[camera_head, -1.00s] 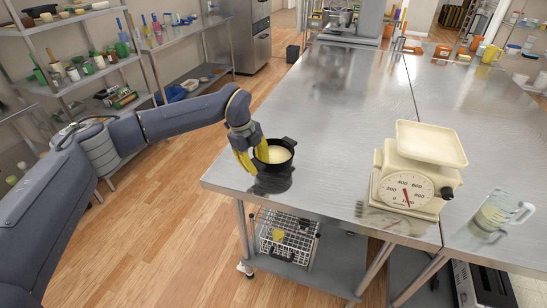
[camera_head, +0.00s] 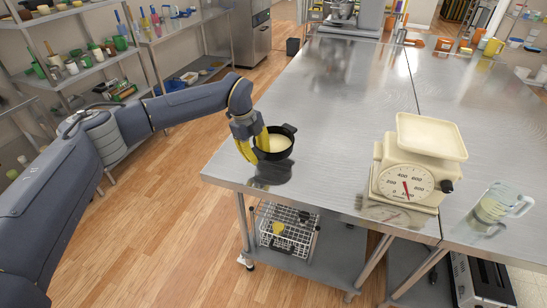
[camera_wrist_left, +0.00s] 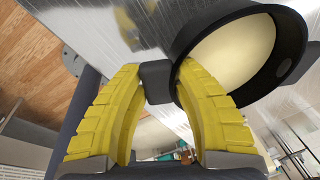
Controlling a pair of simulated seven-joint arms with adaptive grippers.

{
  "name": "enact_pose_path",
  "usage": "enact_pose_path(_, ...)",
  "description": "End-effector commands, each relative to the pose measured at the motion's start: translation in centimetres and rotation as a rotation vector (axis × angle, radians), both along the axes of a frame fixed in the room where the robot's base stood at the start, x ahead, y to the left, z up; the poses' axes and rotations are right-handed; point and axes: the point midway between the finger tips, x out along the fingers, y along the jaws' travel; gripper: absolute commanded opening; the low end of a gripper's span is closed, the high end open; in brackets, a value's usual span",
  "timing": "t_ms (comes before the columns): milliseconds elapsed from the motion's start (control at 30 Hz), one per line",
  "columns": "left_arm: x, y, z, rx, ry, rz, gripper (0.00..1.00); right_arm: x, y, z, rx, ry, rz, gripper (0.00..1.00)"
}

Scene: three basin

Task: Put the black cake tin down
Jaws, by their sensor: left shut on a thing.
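The black cake tin (camera_head: 288,148) is a round dark pan with side handles and pale cream contents. My left gripper (camera_head: 255,150) has yellow fingers and is shut on the tin's near-side handle. In the left wrist view the handle (camera_wrist_left: 157,82) sits between the two fingers, and the tin (camera_wrist_left: 291,40) fills the upper right. The tin looks about level and appears held a little above the steel table (camera_head: 330,130), near its left front corner, with a dark reflection below. My right gripper is not in view.
A cream kitchen scale (camera_head: 408,183) stands to the right of the tin, with a glass measuring jug (camera_head: 497,207) beyond it. A wire basket (camera_head: 284,232) sits on the lower shelf. The tabletop behind the tin is clear.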

Motion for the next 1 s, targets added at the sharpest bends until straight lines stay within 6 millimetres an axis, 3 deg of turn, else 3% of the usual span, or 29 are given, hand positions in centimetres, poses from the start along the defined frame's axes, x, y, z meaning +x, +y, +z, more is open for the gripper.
enact_pose_path(233, 2.5, -0.5, 8.7, 0.011, 0.008, 0.009, 0.0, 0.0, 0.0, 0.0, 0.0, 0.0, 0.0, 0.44)
enact_pose_path(400, 2.2, -0.4, 14.2, 0.018, 0.023, 0.012, 0.0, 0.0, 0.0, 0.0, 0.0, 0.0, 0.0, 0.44)
enact_pose_path(500, 1.4, -0.3, 16.5, 0.024, 0.031, 0.01, 0.0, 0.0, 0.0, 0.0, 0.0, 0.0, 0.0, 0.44)
enact_pose_path(567, 0.6, -0.2, 17.4, 0.027, 0.037, 0.008, 0.0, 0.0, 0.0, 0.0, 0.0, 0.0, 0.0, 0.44)
enact_pose_path(767, -1.0, 0.1, 17.0, 0.037, 0.053, 0.001, 0.0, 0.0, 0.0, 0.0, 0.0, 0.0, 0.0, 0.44)
enact_pose_path(1000, -1.5, 0.1, 13.9, 0.045, 0.067, -0.009, 0.0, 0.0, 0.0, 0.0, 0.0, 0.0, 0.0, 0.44)
